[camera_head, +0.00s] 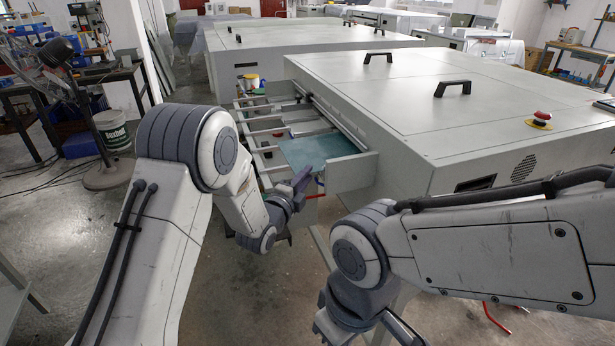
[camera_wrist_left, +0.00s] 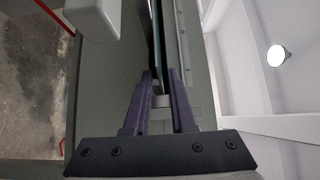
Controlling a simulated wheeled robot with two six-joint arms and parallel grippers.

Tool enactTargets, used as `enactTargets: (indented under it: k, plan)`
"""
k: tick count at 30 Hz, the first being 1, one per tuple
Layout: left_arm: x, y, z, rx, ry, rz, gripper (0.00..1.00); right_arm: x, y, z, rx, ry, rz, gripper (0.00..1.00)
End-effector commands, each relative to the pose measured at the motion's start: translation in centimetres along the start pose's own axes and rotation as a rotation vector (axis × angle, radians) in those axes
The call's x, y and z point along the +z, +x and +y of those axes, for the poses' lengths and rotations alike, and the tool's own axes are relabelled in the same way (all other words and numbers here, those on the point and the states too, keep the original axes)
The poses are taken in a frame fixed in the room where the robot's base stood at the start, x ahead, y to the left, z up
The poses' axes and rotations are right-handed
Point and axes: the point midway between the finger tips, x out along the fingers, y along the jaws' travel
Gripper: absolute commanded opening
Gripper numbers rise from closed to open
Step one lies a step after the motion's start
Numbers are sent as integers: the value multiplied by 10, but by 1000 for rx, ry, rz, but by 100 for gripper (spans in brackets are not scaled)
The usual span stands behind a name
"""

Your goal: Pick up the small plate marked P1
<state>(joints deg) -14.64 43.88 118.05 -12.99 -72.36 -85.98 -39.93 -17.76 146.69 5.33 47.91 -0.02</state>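A thin teal plate (camera_head: 315,150) lies flat at the front of the open drawer of the grey machine. No P1 mark is readable on it. My left gripper (camera_head: 302,178) is at the near edge of this plate, in front of the drawer. In the left wrist view, the two purple fingers (camera_wrist_left: 162,78) stand apart, with a dark thin edge (camera_wrist_left: 158,45) running between their tips. It looks like the plate seen edge-on; contact cannot be told. My right gripper (camera_head: 365,328) is low at the bottom edge, partly cut off, away from the plate.
The drawer front panel (camera_head: 350,172) stands upright right of the plate. The grey machine (camera_head: 450,110), with black handles and a red emergency button (camera_head: 541,118), fills the right. Small coloured containers (camera_head: 250,82) stand behind the drawer. A white bucket (camera_head: 113,130) is at left.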

Motion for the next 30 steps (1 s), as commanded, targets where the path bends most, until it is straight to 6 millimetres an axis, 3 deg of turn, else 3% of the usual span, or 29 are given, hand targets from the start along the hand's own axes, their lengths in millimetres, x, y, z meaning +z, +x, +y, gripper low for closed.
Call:
enactTargets:
  k: [5,9,30]
  plan:
    - [0,0,0,0,0,0,24,0,0,0,0,0,0,0]
    - [0,0,0,0,0,0,0,0,0,0,0,0,0,0]
    - [0,0,-1,-1,0,-1,0,0,0,0,0,0,0,0]
